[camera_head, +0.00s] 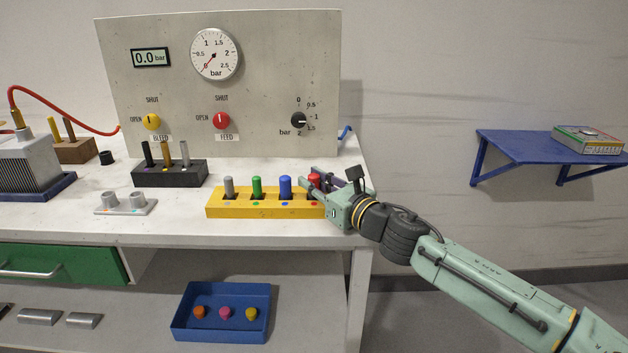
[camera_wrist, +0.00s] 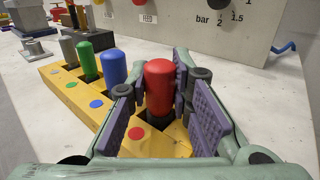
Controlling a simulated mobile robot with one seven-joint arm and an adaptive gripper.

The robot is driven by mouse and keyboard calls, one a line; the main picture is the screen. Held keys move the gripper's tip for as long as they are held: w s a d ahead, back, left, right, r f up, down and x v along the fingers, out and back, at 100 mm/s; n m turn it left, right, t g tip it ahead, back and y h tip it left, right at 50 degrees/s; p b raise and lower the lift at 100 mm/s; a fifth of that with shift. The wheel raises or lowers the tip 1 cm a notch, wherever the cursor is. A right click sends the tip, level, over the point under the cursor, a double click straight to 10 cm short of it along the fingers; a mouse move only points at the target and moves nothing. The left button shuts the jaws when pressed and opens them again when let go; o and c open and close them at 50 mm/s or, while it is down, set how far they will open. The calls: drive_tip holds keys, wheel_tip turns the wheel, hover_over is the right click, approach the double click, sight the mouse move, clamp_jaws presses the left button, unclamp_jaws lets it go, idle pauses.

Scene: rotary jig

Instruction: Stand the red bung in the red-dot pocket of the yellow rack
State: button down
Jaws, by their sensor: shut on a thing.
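The red bung (camera_wrist: 159,88) is upright between the two purple pads of my gripper (camera_wrist: 164,100) in the wrist view. My gripper is shut on it. The bung's lower end is at the yellow rack's (camera_wrist: 185,136) right-end pocket, beside the red dot (camera_wrist: 136,133); how deep it sits is hard to tell. In the head view the red bung (camera_head: 314,181) shows partly behind my gripper (camera_head: 320,188). The yellow rack also shows in the head view (camera_head: 265,211), with grey, green and blue bungs standing in its other pockets.
A black rack (camera_head: 168,176) with several pegs stands behind left. A grey two-post block (camera_head: 125,207) is at the left. The gauge panel (camera_head: 220,80) rises behind. A blue tray (camera_head: 222,331) with coloured pieces is on the lower shelf.

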drive_tip(key=shift+f, duration=0.2)
drive_tip(key=c, duration=1.4)
unclamp_jaws()
drive_tip(key=shift+c, duration=0.2)
drive_tip(key=shift+r, duration=0.1)
